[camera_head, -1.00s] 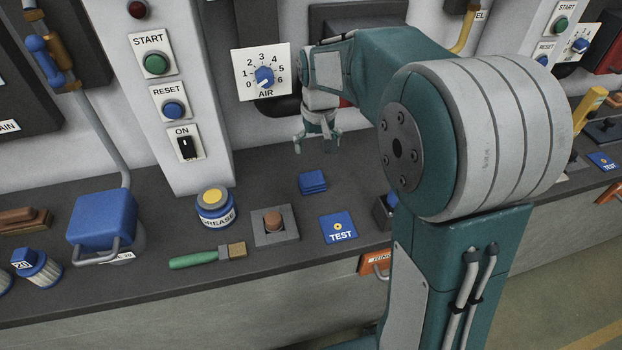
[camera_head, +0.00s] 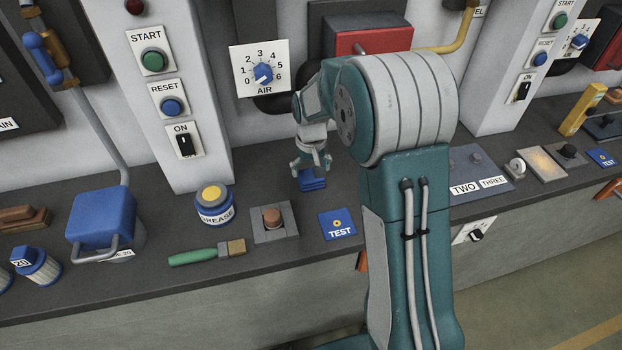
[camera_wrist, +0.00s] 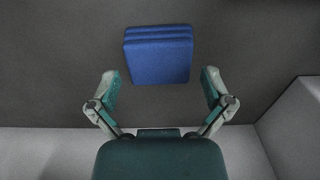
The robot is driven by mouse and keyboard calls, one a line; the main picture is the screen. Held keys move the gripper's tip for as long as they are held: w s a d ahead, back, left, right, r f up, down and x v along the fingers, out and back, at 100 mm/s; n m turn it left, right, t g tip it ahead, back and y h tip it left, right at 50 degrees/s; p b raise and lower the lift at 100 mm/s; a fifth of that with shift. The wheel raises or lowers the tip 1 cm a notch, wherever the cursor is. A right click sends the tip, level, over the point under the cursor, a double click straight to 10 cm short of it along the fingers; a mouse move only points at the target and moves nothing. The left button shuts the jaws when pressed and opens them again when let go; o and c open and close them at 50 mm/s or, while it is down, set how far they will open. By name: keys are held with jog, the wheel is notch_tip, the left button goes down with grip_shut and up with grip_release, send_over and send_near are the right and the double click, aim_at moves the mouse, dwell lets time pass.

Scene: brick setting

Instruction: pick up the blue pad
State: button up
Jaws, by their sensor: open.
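The blue pad (camera_head: 313,184) lies on the dark bench top, left of the TEST card. It looks like a small square block with ridged layers, and my gripper partly hides it in the head view. In the wrist view the blue pad (camera_wrist: 158,55) shows whole, ahead of the fingertips and between their lines. My gripper (camera_head: 311,170) points down just over the pad in the head view. In the wrist view my gripper (camera_wrist: 160,88) is open and empty, with one finger on each side and a gap to the pad.
A blue TEST card (camera_head: 337,224) lies to the right of the pad. A grey block with a brown knob (camera_head: 273,222), a GREASE tin (camera_head: 214,205) and a green-handled brush (camera_head: 206,254) are to the left. The AIR dial (camera_head: 260,70) is on the wall behind.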

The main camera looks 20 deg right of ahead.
aim_at(311, 175)
notch_tip(311, 175, down, 2)
jog(key=shift+f, duration=0.2)
jog(key=c, duration=0.8)
jog(key=shift+o, duration=0.2)
notch_tip(311, 175, up, 10)
jog(key=shift+r, duration=0.1)
jog(key=o, duration=0.4)
jog(key=c, duration=0.3)
